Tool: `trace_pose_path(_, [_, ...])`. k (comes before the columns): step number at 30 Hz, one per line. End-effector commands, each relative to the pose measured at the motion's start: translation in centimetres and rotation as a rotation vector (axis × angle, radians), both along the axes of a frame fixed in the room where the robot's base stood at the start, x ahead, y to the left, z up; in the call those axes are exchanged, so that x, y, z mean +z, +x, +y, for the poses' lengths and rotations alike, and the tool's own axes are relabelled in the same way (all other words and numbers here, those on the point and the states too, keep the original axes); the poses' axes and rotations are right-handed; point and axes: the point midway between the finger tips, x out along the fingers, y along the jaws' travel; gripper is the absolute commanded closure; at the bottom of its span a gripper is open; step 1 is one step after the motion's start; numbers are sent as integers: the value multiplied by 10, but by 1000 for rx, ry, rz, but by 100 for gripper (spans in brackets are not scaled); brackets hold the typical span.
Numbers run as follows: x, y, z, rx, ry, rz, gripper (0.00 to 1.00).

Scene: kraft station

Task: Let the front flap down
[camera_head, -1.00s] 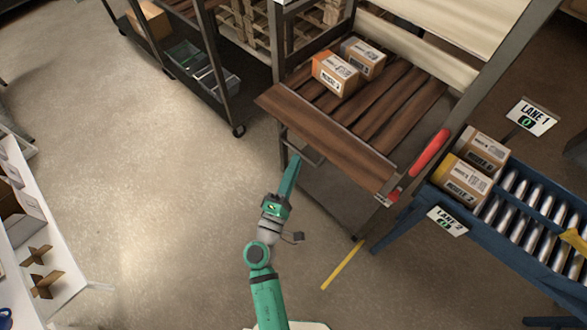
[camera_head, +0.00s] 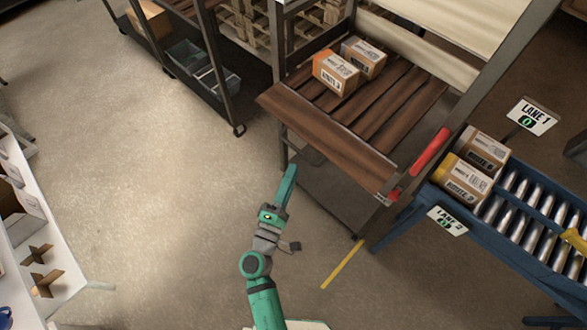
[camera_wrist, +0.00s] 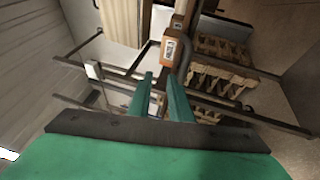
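The front flap (camera_head: 325,135) is a brown wooden board along the front edge of the slatted wooden shelf (camera_head: 400,100). It looks closely in line with the shelf edge; I cannot tell its exact tilt. A red handle (camera_head: 430,152) stands at its right end. My gripper (camera_head: 290,172) is in front of and below the flap's left half, apart from it. In the wrist view its two green fingers (camera_wrist: 158,80) are apart with nothing held between them. A dark curved bar (camera_wrist: 187,58) shows just beyond the fingertips.
Two cartons (camera_head: 335,73) sit on the shelf. A blue roller conveyor (camera_head: 530,225) with cartons (camera_head: 467,178) stands at the right. A dark rack (camera_head: 215,105) with bins is at the back left, and a white bench (camera_head: 50,265) at the left. The floor between is clear.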

Motion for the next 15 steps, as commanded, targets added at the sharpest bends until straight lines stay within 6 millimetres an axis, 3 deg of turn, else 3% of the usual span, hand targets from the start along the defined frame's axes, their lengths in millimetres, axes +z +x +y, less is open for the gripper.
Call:
trace_pose_path(9, [-13, -56, 18, 3, -1, 2, 82])
trace_pose_path(15, [-17, -76, 24, 1, -1, 1, 82])
